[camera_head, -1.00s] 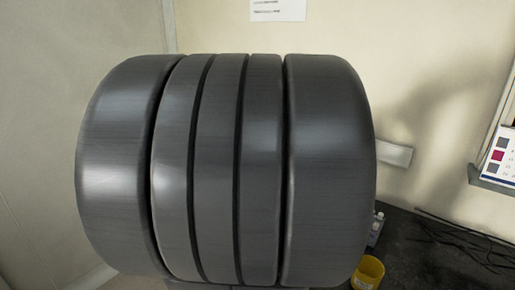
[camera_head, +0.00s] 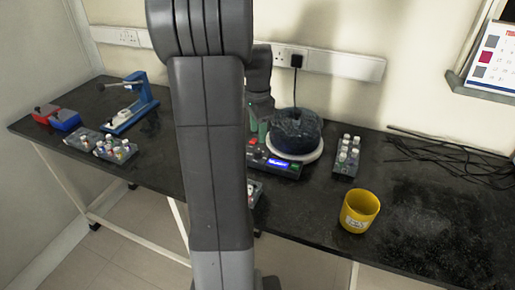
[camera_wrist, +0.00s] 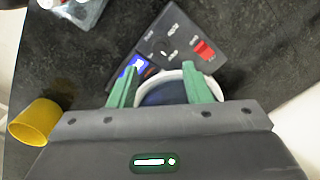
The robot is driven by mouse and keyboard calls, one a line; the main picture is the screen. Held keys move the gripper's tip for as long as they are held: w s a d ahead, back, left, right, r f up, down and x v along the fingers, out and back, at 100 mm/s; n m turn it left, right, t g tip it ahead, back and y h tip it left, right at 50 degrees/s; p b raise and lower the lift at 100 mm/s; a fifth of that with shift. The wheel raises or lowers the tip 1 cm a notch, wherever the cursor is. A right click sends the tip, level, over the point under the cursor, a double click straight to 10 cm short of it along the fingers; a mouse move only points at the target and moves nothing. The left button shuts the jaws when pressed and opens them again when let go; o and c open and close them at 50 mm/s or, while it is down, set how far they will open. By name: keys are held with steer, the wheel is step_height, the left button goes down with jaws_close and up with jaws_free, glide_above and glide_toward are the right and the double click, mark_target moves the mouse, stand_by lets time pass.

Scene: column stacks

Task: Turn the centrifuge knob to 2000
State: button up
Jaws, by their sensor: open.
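The centrifuge stands on the black bench, with a dark round lid (camera_head: 296,128) over a white rim (camera_head: 297,156) and a dark control panel (camera_head: 262,163) with a lit blue display (camera_head: 279,163). In the wrist view its panel (camera_wrist: 180,37) shows a red switch (camera_wrist: 205,50), small white markings and part of the blue display. My gripper (camera_head: 258,131) is beside the lid, above the panel. Its green fingers are spread apart in the wrist view (camera_wrist: 163,76), with the white rim showing between them. Nothing is held.
A yellow cup (camera_head: 360,212) stands front right of the centrifuge, and a rack of vials (camera_head: 347,157) is right of it. Cables (camera_head: 440,148) lie at the back right. A blue device (camera_head: 135,105) and more vial racks (camera_head: 103,146) are at the left. My arm hides the middle bench.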

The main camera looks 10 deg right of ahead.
mark_target(258, 151)
step_height(258, 151, down, 7)
steer(key=shift+f+b, duration=0.2)
steer(key=shift+b, duration=0.1)
jaws_close()
